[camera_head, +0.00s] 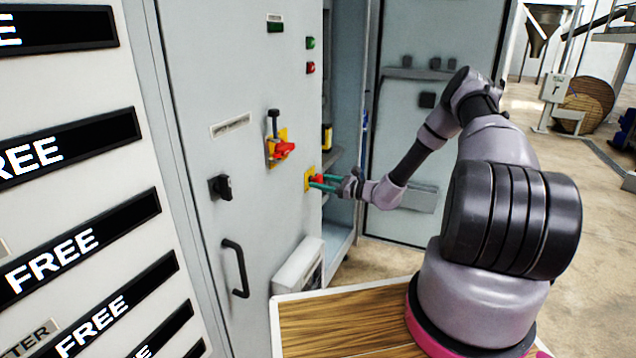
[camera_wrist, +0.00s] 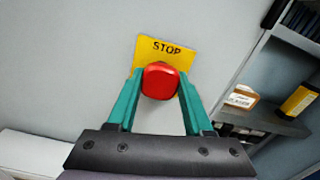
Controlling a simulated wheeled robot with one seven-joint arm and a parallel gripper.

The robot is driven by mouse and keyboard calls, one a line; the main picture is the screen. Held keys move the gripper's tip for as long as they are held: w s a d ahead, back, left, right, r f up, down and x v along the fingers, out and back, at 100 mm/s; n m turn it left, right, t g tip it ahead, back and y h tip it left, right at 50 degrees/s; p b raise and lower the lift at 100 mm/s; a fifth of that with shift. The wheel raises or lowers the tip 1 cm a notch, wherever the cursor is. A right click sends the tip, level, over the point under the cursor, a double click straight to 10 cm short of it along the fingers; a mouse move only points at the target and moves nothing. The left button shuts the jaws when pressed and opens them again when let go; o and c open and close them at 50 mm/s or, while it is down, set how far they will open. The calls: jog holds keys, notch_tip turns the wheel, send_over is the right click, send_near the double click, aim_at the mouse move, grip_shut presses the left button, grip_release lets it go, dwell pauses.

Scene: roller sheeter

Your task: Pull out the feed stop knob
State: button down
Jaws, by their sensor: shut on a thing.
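The feed stop knob (camera_wrist: 160,81) is a red round knob on a yellow plate (camera_wrist: 183,53) marked STOP, on the grey cabinet front. In the head view the knob (camera_head: 318,179) sits near the right edge of that panel. My gripper (camera_wrist: 160,88) has its two green fingers on either side of the knob and is shut on it. In the head view my gripper (camera_head: 322,182) reaches the knob from the right. The knob's shaft is hidden behind its head, so I cannot tell how far it stands out.
A red rotary handle on a yellow plate (camera_head: 281,150) is up and left of the knob. A black rotary switch (camera_head: 221,187) and a black door handle (camera_head: 236,268) are further left. An open compartment with shelves (camera_wrist: 262,120) lies right of the panel, and an open door (camera_head: 440,45) beyond.

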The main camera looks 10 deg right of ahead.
jog(key=shift+c, duration=1.5)
grip_release()
jog(key=shift+s+d, duration=0.1)
jog(key=shift+d, duration=0.05)
jog(key=v, duration=1)
jog(key=shift+s+d, duration=0.25)
jog(key=shift+d, duration=0.05)
jog(key=s+a+r+n+g+h, duration=0.4)
jog(key=s+r+n, duration=0.3)
jog(key=r, duration=0.5)
jog(key=s+a+r+n+g+h, duration=0.1)
jog(key=s+a+r+n+g, duration=0.35)
jog(key=r, duration=0.75)
jog(key=s+d+r+n+t+h, duration=0.2)
jog(key=s+r+n+h, duration=0.1)
jog(key=s+r, duration=0.5)
jog(key=s+d+r+n+t+h, duration=0.2)
jog(key=s+r, duration=0.6)
jog(key=s, duration=0.6)
jog(key=n+t+h, duration=0.1)
jog(key=n+h, duration=0.1)
jog(key=shift+d+r+h, duration=0.3)
jog(key=shift+d+r, duration=0.1)
